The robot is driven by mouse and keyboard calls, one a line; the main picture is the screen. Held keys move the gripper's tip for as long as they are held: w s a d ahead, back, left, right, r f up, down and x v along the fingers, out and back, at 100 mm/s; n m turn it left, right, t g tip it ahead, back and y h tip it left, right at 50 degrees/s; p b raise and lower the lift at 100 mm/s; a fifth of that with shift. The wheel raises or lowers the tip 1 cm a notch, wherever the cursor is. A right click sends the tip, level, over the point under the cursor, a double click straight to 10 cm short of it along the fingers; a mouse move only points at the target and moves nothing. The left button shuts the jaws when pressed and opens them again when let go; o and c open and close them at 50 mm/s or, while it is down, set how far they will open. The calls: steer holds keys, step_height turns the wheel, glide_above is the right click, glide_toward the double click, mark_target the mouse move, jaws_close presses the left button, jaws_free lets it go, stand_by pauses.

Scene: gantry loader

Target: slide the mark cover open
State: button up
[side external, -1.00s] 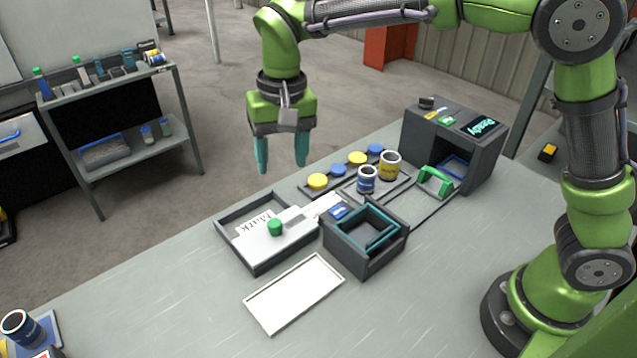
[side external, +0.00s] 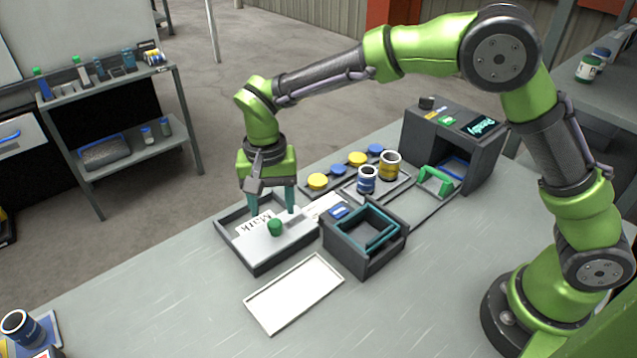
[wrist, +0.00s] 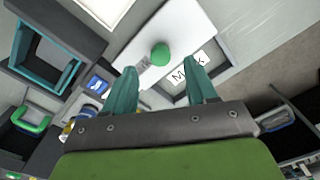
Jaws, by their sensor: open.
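The mark cover is a flat white plate (side external: 262,246) with a round green knob (side external: 275,227). It lies over a dark-rimmed tray (side external: 247,262), with a card reading "Mark" (side external: 254,224) partly showing beside it. My gripper (side external: 272,206) is open and points down, low over the far side of the cover, behind the knob. In the wrist view, its two teal fingers (wrist: 163,88) are apart with nothing between them. The green knob (wrist: 160,55) shows ahead of the fingertips, apart from them. Whether the fingertips touch the cover cannot be told.
A dark box with a teal-lined opening (side external: 343,253) stands just right of the tray. A white rectangular tray (side external: 292,293) lies in front. Blue and yellow cans (side external: 389,166), several coloured buttons and a machine reading "Ready" (side external: 470,140) stand behind.

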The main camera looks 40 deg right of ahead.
mark_target(274, 223)
steer(key=shift+f, duration=2.2)
steer(key=shift+c, duration=0.2)
jaws_close()
